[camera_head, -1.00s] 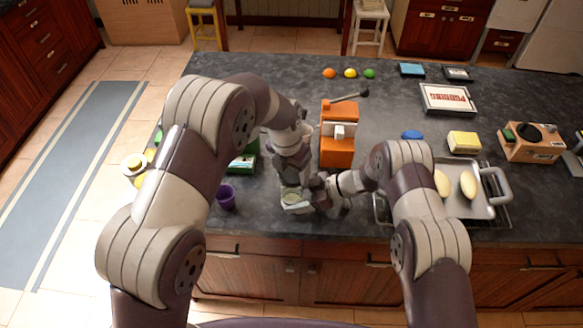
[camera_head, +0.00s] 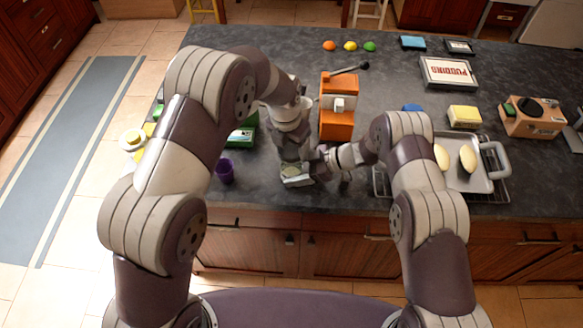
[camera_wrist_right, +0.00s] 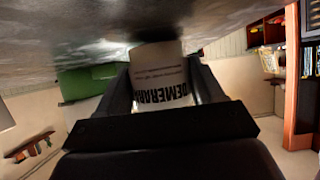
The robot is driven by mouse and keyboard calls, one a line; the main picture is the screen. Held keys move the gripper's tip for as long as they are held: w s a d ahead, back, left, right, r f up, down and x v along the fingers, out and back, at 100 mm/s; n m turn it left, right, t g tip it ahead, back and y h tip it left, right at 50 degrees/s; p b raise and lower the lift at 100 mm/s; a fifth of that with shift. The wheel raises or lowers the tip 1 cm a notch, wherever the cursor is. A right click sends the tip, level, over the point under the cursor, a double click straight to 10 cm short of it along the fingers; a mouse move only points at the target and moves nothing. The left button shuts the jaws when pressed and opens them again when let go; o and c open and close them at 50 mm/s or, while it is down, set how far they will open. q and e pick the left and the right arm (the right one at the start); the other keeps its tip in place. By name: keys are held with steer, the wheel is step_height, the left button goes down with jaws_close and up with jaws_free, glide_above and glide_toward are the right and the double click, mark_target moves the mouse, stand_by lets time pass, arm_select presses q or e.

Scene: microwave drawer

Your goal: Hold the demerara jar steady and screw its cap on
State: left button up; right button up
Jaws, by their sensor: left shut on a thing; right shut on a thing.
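The demerara jar (camera_wrist_right: 160,75) shows in the right wrist view, a pale body with dark "DEMERARA" lettering, between the fingers of my right gripper (camera_wrist_right: 163,90). That gripper is shut on it. In the head view my right gripper (camera_head: 319,168) reaches in from the right, low over the counter near its front edge. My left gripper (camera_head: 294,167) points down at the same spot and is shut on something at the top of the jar. I take this to be the cap, but the gripper hides it. Whether the cap is seated cannot be seen.
A purple cup (camera_head: 225,171) stands left of the grippers, near a green box (camera_head: 243,136). An orange machine (camera_head: 337,108) stands just behind. A metal tray (camera_head: 480,178) with pale oval items lies to the right. The counter's front edge is close.

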arm_select(q)
steer(key=shift+f, duration=1)
stand_by(1.9)
